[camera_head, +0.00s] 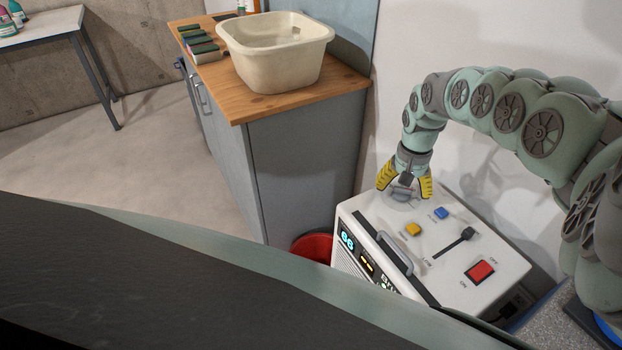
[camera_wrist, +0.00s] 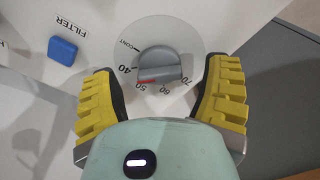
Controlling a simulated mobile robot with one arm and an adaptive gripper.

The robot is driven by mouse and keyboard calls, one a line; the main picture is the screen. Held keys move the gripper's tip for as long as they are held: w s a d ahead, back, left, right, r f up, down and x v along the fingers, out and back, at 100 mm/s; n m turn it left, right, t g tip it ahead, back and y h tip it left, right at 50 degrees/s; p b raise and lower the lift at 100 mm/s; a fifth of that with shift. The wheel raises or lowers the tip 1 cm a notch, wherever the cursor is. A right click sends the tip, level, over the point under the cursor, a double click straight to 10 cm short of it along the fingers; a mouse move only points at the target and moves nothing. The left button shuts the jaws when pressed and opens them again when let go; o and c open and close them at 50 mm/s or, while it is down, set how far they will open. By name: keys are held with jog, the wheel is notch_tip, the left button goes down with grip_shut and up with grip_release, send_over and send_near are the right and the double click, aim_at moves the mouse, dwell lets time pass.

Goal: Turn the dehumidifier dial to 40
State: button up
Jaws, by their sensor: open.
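The white dehumidifier (camera_head: 440,245) stands on the floor beside the wall, its controls on top. Its grey round dial (camera_wrist: 167,62) is in the middle of the wrist view, on a disc marked CONT, 40, 50, 60 and 70. The red pointer line on the dial lies close to the 50 mark, past 40. My gripper (camera_head: 404,192) is over the dial from above. In the wrist view its two yellow fingers are open, one on each side of the dial, with visible gaps to it. In the head view the gripper partly hides the dial.
On the dehumidifier's top are a blue FILTER button (camera_wrist: 62,50), a yellow button (camera_head: 413,230), a black lever (camera_head: 455,244) and a red switch (camera_head: 480,271). A carrying handle (camera_head: 395,253) rises at the front edge. A cabinet (camera_head: 300,150) with a basin (camera_head: 275,60) stands left; a red bucket (camera_head: 312,246) sits between.

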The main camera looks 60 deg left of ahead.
aim_at(402, 188)
notch_tip(402, 188, up, 12)
dwell(0.7)
jog(key=shift+s, duration=0.1)
dwell(0.4)
